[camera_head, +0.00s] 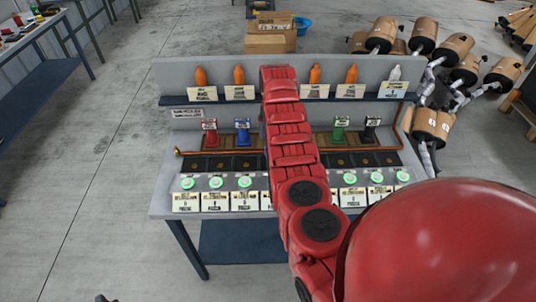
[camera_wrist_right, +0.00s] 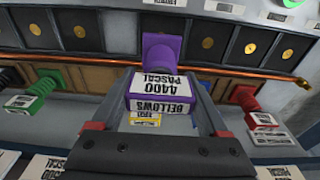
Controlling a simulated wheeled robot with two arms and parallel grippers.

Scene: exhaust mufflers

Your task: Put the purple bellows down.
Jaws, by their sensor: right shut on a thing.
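The purple bellows (camera_wrist_right: 162,88) shows in the right wrist view with its "4400 PASCAL BELLOWS" label upside down. Its purple end (camera_wrist_right: 162,50) points up in that view, in front of the row of dark panels. My right gripper (camera_wrist_right: 163,100) is shut on the bellows, one finger on each side. I cannot tell whether the bellows touches the bench. In the head view my red right arm covers the middle of the bench and hides the bellows and gripper.
Red (camera_head: 210,136), blue (camera_head: 242,134), green (camera_head: 339,134) and black (camera_head: 371,132) bellows stand along the bench. A copper pipe (camera_wrist_right: 240,71) runs close by the purple one. Orange bottles (camera_head: 201,77) line the back shelf; green buttons (camera_head: 187,183) line the front.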

